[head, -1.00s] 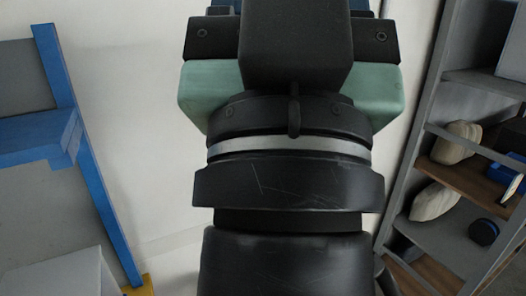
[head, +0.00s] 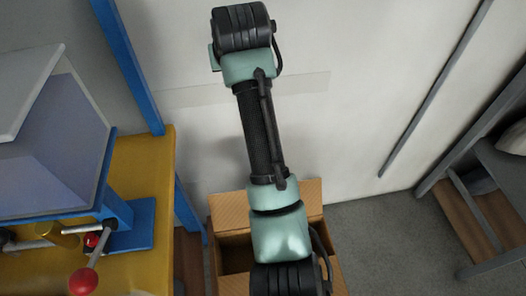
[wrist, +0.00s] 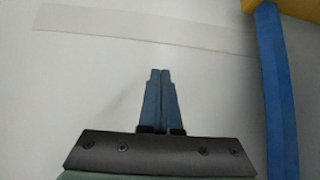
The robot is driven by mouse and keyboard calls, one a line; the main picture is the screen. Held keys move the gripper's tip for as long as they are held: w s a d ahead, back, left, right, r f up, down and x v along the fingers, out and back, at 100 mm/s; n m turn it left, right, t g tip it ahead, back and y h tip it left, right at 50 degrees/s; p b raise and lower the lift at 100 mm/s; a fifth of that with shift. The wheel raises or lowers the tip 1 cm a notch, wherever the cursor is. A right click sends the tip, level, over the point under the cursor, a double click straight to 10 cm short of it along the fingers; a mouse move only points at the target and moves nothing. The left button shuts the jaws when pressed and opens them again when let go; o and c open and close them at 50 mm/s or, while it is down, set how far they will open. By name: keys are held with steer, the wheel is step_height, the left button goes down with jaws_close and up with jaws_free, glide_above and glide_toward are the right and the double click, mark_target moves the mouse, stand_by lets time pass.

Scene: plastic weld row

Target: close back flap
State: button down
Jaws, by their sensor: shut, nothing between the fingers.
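A cardboard box (head: 228,262) stands on the floor against the white wall, low in the middle of the head view. Its inside is dark and shows at the left, so the top is at least partly open. The back flap (head: 228,208) is a ridged brown panel along the wall side, standing out from the rim. My arm crosses in front of it and hides its middle and much of the box. My gripper (wrist: 160,72) shows only in the wrist view. Its blue fingers are together and empty, before the pale wall. No box shows there.
A yellow bench (head: 150,200) with a blue-framed machine and a red ball-ended lever (head: 83,281) stands at the left. A grey shelf (head: 500,180) is at the right. Grey floor (head: 390,240) is clear between box and shelf. A blue post (wrist: 275,90) is right in the wrist view.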

steer(key=s+d+f+g+b, duration=0.2)
steer(key=s+f, duration=0.1)
steer(key=f, duration=0.6)
steer(key=s+d+f+g+h+b, duration=0.1)
steer(key=s+d+f+g+b, duration=0.1)
steer(key=f, duration=0.7)
steer(key=s+d+f+g+h+b, duration=0.1)
steer(key=s+d+f+g+b, duration=0.1)
steer(key=f, duration=0.7)
steer(key=shift+s+d+f+m+g+b, duration=0.35)
steer(key=shift+s+g+b, duration=0.3)
steer(key=shift+s+g, duration=0.65)
steer(key=shift+s+a, duration=0.1)
steer(key=shift+s, duration=0.1)
steer(key=shift+t, duration=0.3)
